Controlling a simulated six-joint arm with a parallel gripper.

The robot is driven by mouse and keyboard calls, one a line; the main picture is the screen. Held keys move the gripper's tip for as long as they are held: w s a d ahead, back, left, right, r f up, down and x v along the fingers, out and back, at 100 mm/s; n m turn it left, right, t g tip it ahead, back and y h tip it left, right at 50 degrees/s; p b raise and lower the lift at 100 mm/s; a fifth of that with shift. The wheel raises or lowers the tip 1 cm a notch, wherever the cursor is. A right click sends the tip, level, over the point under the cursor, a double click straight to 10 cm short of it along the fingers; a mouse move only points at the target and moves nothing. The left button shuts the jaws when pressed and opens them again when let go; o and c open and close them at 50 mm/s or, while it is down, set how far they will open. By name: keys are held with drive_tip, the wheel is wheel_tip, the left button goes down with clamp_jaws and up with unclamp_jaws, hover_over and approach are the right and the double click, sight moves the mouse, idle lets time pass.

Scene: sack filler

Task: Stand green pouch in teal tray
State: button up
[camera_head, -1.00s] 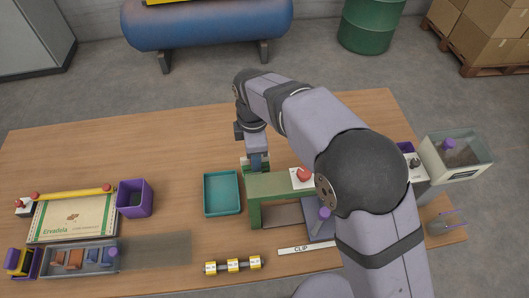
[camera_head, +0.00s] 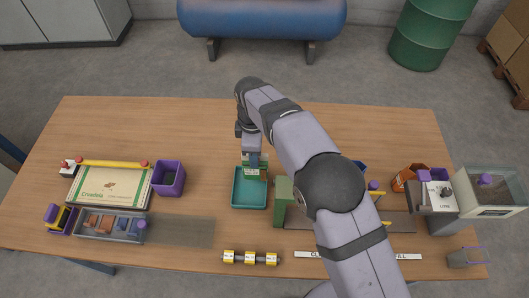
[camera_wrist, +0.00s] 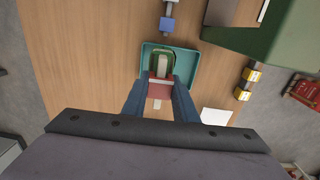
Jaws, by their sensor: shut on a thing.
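The green pouch (camera_head: 255,173) is held between my gripper's blue fingers (camera_head: 255,161), at the back edge of the teal tray (camera_head: 249,207). In the wrist view the pouch (camera_wrist: 162,58) shows its green rim and pale middle against the tray (camera_wrist: 184,70). My gripper (camera_wrist: 160,92) is shut on it, with a red and white patch between the fingers. The pouch looks roughly upright. I cannot tell whether its bottom touches the tray floor. The visible front part of the tray is empty.
A green machine (camera_head: 283,203) stands close to the tray's right, partly behind my arm. A roller with yellow blocks (camera_head: 251,258) lies in front. The back left of the table is clear.

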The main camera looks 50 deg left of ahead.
drive_tip(key=shift+s+a+f+p, duration=0.1)
drive_tip(key=shift+s+a+p, duration=0.1)
drive_tip(key=shift+a, duration=0.25)
drive_tip(key=shift+s+a+f+p, duration=0.1)
drive_tip(key=shift+s+a+p, duration=0.1)
drive_tip(key=shift+a, duration=0.2)
wheel_tip(320, 180, down, 2)
drive_tip(key=shift+a+b, duration=0.1)
drive_tip(key=shift+b, duration=0.65)
drive_tip(key=shift+f+b, duration=0.75)
drive_tip(key=shift+f, duration=0.6)
drive_tip(key=o, duration=1.1)
drive_tip(key=shift+o, duration=0.2)
drive_tip(key=shift+s+r+b, duration=0.1)
drive_tip(key=shift+r+b, duration=1.5)
drive_tip(key=shift+r, duration=2.1)
